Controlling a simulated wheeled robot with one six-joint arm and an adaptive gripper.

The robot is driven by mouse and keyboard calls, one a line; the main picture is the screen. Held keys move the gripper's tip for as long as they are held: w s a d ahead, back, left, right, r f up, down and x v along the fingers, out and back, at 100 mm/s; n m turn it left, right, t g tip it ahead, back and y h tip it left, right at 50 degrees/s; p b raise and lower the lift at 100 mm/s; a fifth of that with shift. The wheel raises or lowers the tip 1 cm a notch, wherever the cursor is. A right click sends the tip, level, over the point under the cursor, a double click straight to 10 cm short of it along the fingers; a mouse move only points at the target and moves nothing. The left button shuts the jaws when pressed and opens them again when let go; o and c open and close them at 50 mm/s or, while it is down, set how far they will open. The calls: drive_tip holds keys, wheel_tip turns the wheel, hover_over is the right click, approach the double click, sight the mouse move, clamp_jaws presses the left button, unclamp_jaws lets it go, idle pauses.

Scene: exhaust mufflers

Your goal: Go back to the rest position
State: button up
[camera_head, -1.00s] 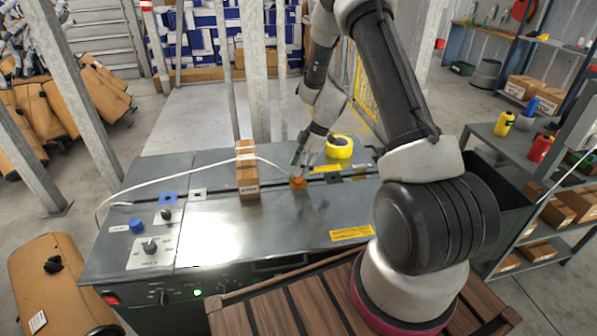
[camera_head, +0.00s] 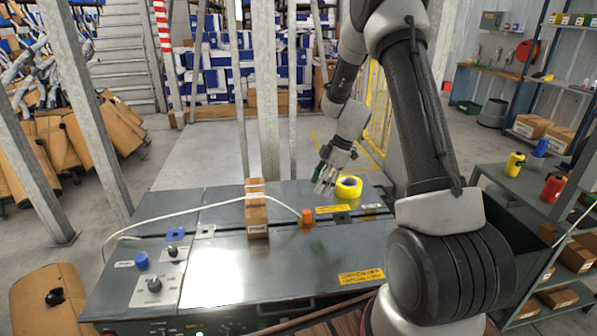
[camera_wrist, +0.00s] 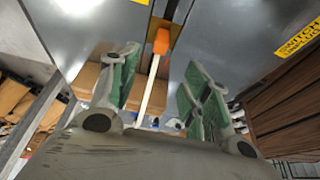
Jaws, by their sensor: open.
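My gripper (camera_head: 326,178) is raised over the far part of the grey machine top (camera_head: 225,275), just left of a yellow tape roll (camera_head: 349,187). In the wrist view my gripper (camera_wrist: 158,85) shows two green-padded fingers spread apart with nothing held between them. An orange strap end (camera_head: 307,217) lies on the machine top, in front of my gripper and apart from it. It also shows between and beyond the fingers in the wrist view (camera_wrist: 162,41), with the white strap leading from it.
A cardboard box (camera_head: 257,220) stands upright on the machine top, with the white strap (camera_head: 205,207) running past it. Metal posts (camera_head: 264,90) rise behind. A shelf (camera_head: 535,195) with bottles and boxes stands at the right.

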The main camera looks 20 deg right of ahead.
drive_tip(key=s+r+m+t+h, duration=0.1)
drive_tip(key=s+r+m+h, duration=0.1)
drive_tip(key=s+r+m, duration=0.6)
drive_tip(key=s+r+m+t+h, duration=0.2)
drive_tip(key=s+r+m, duration=0.5)
drive_tip(key=s+r, duration=1.1)
drive_tip(key=shift+s+d+m+t+h, duration=0.2)
drive_tip(key=shift+s+m+t+h, duration=0.15)
drive_tip(key=shift+s, duration=2.7)
